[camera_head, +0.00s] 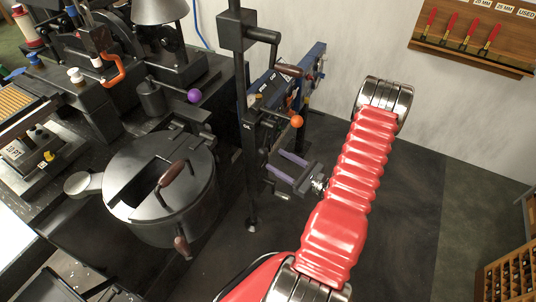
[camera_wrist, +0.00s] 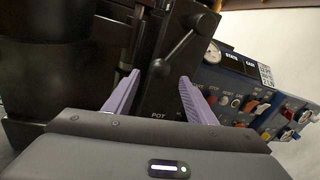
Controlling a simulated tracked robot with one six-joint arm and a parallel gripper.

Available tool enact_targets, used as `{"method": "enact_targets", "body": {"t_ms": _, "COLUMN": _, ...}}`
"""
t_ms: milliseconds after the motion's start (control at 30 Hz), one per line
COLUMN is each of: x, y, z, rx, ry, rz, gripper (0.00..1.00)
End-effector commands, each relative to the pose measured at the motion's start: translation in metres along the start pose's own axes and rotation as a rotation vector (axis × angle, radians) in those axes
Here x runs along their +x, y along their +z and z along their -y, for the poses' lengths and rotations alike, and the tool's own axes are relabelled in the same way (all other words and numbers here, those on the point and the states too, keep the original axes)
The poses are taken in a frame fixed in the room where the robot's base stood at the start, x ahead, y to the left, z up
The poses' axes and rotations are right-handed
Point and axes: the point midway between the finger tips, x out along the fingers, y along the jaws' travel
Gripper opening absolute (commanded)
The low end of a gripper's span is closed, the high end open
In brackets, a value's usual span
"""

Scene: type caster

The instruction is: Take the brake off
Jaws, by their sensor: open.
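No part that I can read as labelled brake shows, so I cannot tell which control it is. In the wrist view a black crank-like lever (camera_wrist: 182,48) with a round hub is on a dark upright panel marked POT, beyond and between my fingers. My gripper (camera_wrist: 158,78) has its two purple fingers apart with nothing between them. In the head view my gripper (camera_head: 276,160) is beside the black column, below an orange ball knob (camera_head: 296,121). A brown-handled lever (camera_head: 289,70) is higher up, near the blue control panel (camera_head: 312,68).
A round black pot (camera_head: 145,205) with brown handles stands left of my gripper. A purple ball knob (camera_head: 194,96) is on the machine behind it. The blue panel also shows in the wrist view (camera_wrist: 228,75), with a gauge and several switches.

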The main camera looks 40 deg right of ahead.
Motion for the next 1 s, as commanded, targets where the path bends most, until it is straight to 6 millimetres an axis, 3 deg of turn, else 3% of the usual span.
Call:
{"method": "enact_targets", "body": {"t_ms": 300, "x": 0.04, "y": 0.0, "z": -0.001, "rx": 0.0, "ry": 0.004, "rz": 0.0, "gripper": 0.51}}
{"method": "enact_targets", "body": {"t_ms": 500, "x": 0.056, "y": 0.0, "z": -0.001, "rx": 0.0, "ry": 0.003, "rz": 0.0, "gripper": 0.51}}
{"method": "enact_targets", "body": {"t_ms": 867, "x": 0.059, "y": 0.0, "z": 0.0, "rx": 0.0, "ry": 0.0, "rz": 0.0, "gripper": 0.51}}
{"method": "enact_targets", "body": {"t_ms": 1000, "x": 0.059, "y": 0.0, "z": 0.0, "rx": 0.0, "ry": 0.001, "rz": 0.0, "gripper": 0.41}}
